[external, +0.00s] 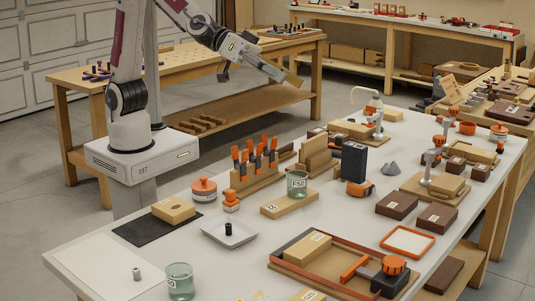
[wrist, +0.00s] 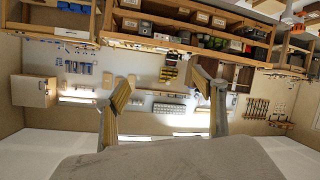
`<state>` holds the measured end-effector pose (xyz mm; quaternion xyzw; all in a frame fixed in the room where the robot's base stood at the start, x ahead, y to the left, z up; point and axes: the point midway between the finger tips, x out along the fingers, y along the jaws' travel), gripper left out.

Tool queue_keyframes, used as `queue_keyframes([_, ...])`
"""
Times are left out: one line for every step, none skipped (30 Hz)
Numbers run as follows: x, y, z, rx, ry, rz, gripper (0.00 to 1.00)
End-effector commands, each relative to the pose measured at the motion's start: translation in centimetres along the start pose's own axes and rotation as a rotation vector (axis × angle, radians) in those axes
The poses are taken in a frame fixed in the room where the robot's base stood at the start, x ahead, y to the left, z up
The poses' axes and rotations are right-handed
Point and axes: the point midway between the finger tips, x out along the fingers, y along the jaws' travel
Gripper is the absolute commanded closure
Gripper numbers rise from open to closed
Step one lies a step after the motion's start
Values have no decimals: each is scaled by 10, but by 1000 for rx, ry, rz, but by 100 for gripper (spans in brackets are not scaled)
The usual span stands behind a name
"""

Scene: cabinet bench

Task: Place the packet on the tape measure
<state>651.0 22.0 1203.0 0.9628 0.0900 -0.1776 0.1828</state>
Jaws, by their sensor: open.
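A dark navy upright block, which looks like the packet (external: 354,161), stands right of centre on the white bench in the external view. An orange and black tape measure (external: 361,188) is at its foot, on the near side. I cannot tell whether the packet rests on the tape measure or stands just behind it. My gripper (external: 291,78) is raised in the air above and left of both, well apart from them. In the wrist view my gripper (wrist: 161,85) is open, with nothing between its fingers. That view faces the shelves and wall and shows neither object.
A glass beaker (external: 297,183) and a rack of orange-handled tools (external: 254,164) stand left of the packet. A wooden tray (external: 301,271) and an orange frame (external: 407,242) lie in front. Bare bench shows around the tape measure's near side.

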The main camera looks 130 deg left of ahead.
Motion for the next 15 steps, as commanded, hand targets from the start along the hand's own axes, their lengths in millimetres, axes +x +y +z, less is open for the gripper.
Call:
queue_keyframes([-14, 5, 2, 13, -20, 20, 31])
queue_keyframes([-21, 7, 5, 22, -36, 31, 31])
queue_keyframes([-31, 10, 8, 31, -56, 45, 31])
queue_keyframes([-38, 11, 12, 40, -71, 54, 31])
queue_keyframes([-46, 13, 15, 48, -87, 63, 31])
queue_keyframes([-56, 14, 20, 61, -107, 75, 31])
queue_keyframes([-63, 15, 24, 69, -124, 82, 31])
queue_keyframes([-71, 16, 27, 79, -139, 90, 31])
queue_keyframes([-81, 17, 33, 90, -160, 98, 31])
queue_keyframes([-89, 17, 37, 100, -176, 104, 31])
queue_keyframes([-97, 17, 41, 109, -191, 110, 31])
queue_keyframes([-107, 16, 47, 123, -212, 116, 31])
queue_keyframes([-115, 16, 51, 131, -229, 120, 31])
queue_keyframes([-122, 15, 56, 142, -245, 124, 31])
queue_keyframes([-133, 13, 62, 155, -266, 128, 31])
